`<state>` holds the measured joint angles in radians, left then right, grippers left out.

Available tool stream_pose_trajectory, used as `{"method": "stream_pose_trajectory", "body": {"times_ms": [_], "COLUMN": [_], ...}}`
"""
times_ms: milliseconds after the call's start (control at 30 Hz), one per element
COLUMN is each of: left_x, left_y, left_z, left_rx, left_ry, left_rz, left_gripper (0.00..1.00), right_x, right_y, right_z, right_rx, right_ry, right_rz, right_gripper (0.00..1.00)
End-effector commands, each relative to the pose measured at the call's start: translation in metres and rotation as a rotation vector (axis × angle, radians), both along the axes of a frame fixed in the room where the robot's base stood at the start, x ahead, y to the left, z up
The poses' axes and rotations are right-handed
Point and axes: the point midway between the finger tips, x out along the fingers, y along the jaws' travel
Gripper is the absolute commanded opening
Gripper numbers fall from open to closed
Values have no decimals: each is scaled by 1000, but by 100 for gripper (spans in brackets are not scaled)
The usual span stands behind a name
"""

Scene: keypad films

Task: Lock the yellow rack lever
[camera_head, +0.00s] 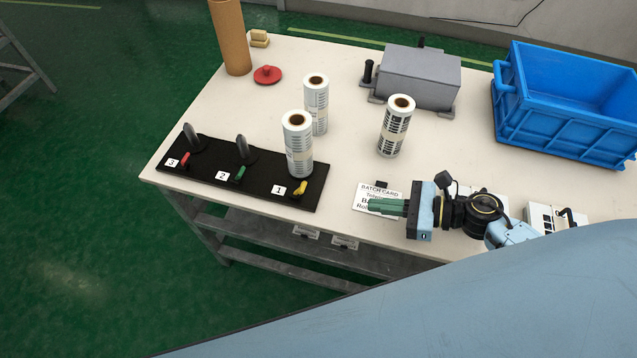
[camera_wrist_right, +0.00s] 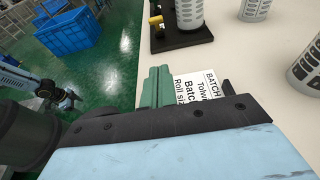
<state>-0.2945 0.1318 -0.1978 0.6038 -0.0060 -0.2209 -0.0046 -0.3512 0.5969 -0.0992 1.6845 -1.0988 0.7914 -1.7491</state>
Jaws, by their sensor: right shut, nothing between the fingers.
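The yellow lever (camera_head: 299,188) is beside the number 1 label on the front right of the black rack (camera_head: 262,191). It also shows at the top of the right wrist view (camera_wrist_right: 156,20). A white printed roll (camera_head: 298,146) stands upright at that place, just behind the lever. My right gripper (camera_head: 371,205) has its green fingers shut and empty over the batch card (camera_head: 367,191), to the right of the lever and apart from it. In the right wrist view, part of what looks like my left arm shows far left over the floor; its jaws are unclear.
On the rack, the red lever (camera_head: 186,159) and green lever (camera_head: 240,174) sit by empty posts. Two more rolls (camera_head: 316,104) (camera_head: 396,126) stand behind. A grey box (camera_head: 420,77) and blue crate (camera_head: 560,125) are further back. The table between rack and card is clear.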

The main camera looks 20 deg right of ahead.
Motion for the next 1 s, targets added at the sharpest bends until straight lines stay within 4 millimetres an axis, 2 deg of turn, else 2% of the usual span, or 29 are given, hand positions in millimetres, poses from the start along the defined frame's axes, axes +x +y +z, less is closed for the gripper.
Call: {"method": "stream_pose_trajectory", "body": {"times_ms": [33,133,267,433,667,800,1000], "left_x": [-13,-20,-11,11,15,11,-2], "left_y": [1,1,0,-1,-2,-4,-15], "left_z": [-1,0,0,2,3,12,15], "left_rx": [2,2,0,-3,-5,-6,-21], "left_ry": [20,30,14,-19,-27,-19,-2], "left_rz": [0,1,0,-1,-1,1,8], "left_gripper": [76,76,76,76,76,76,76], "right_x": [0,3,11,30,55,66,73], "right_y": [0,3,15,42,81,97,108], "right_z": [0,0,-3,-11,-24,-11,-5], "right_rx": [1,3,5,6,5,4,2], "right_ry": [-1,-1,-2,-4,-1,-3,-1], "right_rz": [-1,-1,-2,-2,-3,-2,-2], "right_gripper": [0,0,0,0,0,0,0]}}
